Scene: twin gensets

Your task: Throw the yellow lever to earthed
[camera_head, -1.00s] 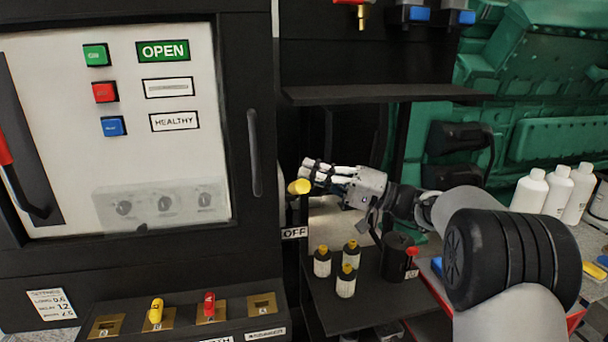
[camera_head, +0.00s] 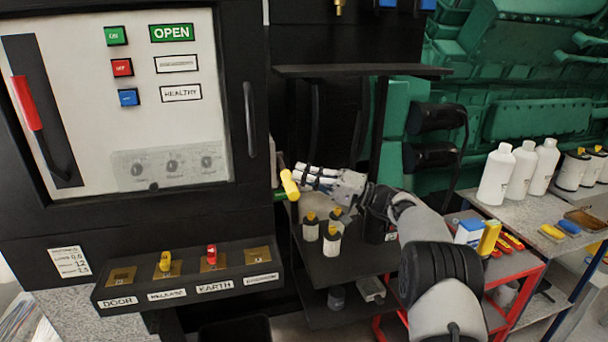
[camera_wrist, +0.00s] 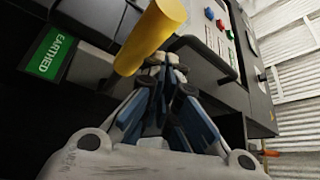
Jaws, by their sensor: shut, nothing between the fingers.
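The yellow lever (camera_head: 290,186) sticks out at the right side of the black cabinet in the head view. Its thick yellow grip also shows large at the top of the wrist view (camera_wrist: 150,35). A green label reading EARTHED (camera_wrist: 52,53) is left of the grip in the wrist view; a small green patch shows beside the lever in the head view. My gripper (camera_head: 303,177) is just right of the grip, its fingers shut and empty. In the wrist view the fingertips (camera_wrist: 165,68) are just beside and below the grip; I cannot tell whether they touch.
A shelf (camera_head: 345,262) with several small yellow-capped bottles stands below my gripper. The cabinet's ledge (camera_head: 190,275) carries a yellow and a red key. A red-handled lever (camera_head: 27,103) is on the cabinet front. White bottles (camera_head: 497,174) stand on a bench at right.

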